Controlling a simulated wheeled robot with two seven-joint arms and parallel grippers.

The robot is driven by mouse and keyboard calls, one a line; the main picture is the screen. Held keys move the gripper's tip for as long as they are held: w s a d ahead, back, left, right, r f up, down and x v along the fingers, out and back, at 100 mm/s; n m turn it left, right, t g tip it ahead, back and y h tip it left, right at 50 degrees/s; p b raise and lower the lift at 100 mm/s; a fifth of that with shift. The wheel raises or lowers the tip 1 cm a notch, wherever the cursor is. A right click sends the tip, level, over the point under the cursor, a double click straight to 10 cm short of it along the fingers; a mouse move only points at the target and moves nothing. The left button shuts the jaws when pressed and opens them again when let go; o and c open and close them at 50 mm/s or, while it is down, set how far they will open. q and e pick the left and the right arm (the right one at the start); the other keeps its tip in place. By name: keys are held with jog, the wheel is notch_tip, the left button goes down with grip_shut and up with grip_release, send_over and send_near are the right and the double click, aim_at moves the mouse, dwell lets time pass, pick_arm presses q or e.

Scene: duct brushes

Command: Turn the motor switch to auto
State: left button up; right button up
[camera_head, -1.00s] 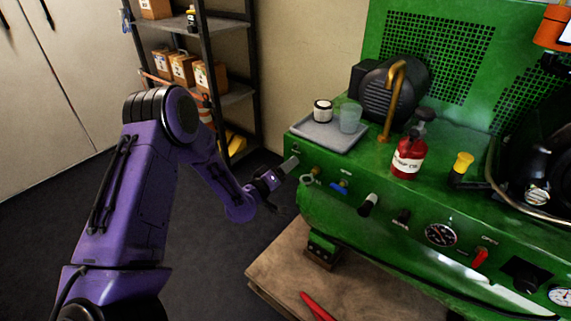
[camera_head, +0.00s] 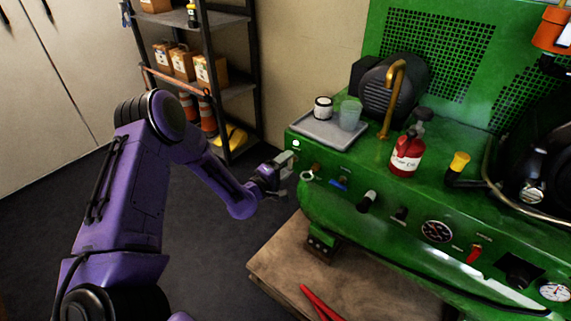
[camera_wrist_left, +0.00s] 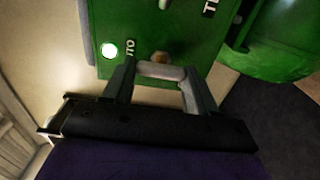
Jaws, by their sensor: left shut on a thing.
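My left gripper (camera_head: 285,170) is at the left end of the green machine's front panel. In the left wrist view its dark fingers (camera_wrist_left: 160,88) stand either side of a pale grey handle-like piece (camera_wrist_left: 162,71), which I take as the motor switch; it is shut on it. The fingers hide most of the switch in the head view. Beside it, part of an "AUTO" label (camera_wrist_left: 130,48) and a lit white-green lamp (camera_wrist_left: 109,50) show. The lamp also glows in the head view (camera_head: 296,144). My right gripper is not in view.
The green machine (camera_head: 410,265) carries a grey tray (camera_head: 325,137), a red bottle (camera_head: 406,155) and a brass pipe (camera_head: 393,95). A blue-handled valve (camera_head: 339,184) and several knobs and gauges lie to the right. A shelf rack (camera_head: 225,90) stands behind my arm.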

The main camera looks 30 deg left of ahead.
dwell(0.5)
pick_arm(q)
jog(key=o, duration=1.1)
jog(key=shift+c, duration=0.2)
jog(key=shift+s, duration=0.15)
jog(key=s, duration=1)
jog(key=shift+s+a+p, duration=0.2)
jog(key=shift+a+p, duration=0.2)
